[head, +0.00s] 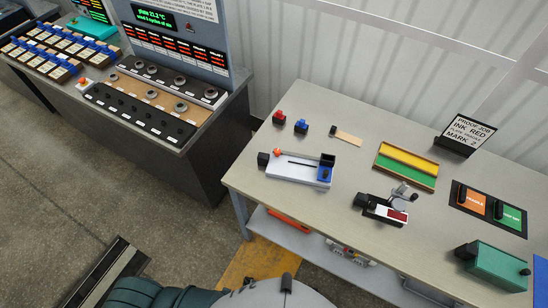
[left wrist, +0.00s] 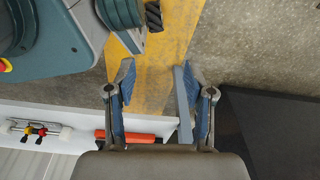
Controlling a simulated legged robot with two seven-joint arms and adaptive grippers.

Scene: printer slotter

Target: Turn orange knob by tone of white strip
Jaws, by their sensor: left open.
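A small orange round knob (head: 277,152) sits on the left end of a white slotted device (head: 300,169). A small black and metal device (head: 385,208) holds a white piece with a dark red patch; its tone cannot be read closely. My left gripper (left wrist: 158,100) shows only in the left wrist view, open and empty over the floor near the bench's lower shelf. My right gripper is not in view.
A control console (head: 190,165) stands at left.

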